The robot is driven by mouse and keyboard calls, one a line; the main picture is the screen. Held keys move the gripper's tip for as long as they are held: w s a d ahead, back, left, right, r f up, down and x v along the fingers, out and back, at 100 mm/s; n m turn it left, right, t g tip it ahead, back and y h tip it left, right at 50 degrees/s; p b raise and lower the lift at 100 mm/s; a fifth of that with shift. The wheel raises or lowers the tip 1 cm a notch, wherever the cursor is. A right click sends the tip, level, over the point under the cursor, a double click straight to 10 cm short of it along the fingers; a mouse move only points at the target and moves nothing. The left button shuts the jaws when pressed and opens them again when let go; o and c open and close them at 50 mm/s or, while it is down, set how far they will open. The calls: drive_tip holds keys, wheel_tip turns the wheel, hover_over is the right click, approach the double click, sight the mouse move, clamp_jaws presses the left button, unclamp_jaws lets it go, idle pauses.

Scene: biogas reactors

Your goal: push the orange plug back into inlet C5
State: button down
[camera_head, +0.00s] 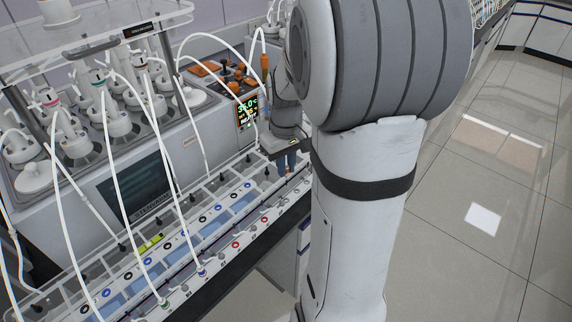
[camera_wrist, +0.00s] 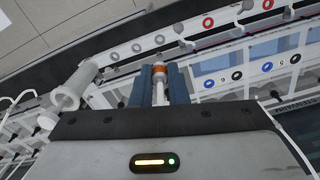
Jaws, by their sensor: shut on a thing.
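My gripper (camera_wrist: 158,82) points at the rail of inlets, and its two blue fingers are shut on the orange plug (camera_wrist: 160,69). The plug shows an orange band with a pale shaft running back between the fingers. Its front end is close to the white inlet rail (camera_wrist: 122,52), but I cannot tell whether it touches or sits in an inlet. In the head view my gripper (camera_head: 287,160) is at the far right end of the rack, partly behind my arm. The plug is not clear there. No C5 label is readable.
A white cylindrical fitting (camera_wrist: 74,86) stands left of the fingers. The rack (camera_head: 150,262) carries coloured port rings and several white tubes arching over it. A reactor unit with a lit display (camera_head: 247,112) stands behind. An orange-ended tube (camera_head: 264,64) hangs near the display. Open floor lies right.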

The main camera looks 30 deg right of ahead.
drive_tip(key=shift+r+p, duration=0.85)
drive_tip(key=shift+r, duration=0.45)
drive_tip(key=shift+r+p, duration=0.6)
drive_tip(key=shift+r, duration=0.2)
drive_tip(key=shift+f, duration=0.1)
drive_tip(key=s+a, duration=0.3)
drive_tip(key=a, duration=0.5)
drive_tip(key=s+a, duration=0.3)
drive_tip(key=a, duration=0.6)
drive_tip(key=shift+s+a+b, duration=0.15)
drive_tip(key=shift+a+b, duration=0.05)
drive_tip(key=shift+b, duration=0.25)
drive_tip(key=shift+f, duration=0.1)
drive_tip(key=shift+f+b, duration=4.85)
drive_tip(key=shift+f, duration=1.2)
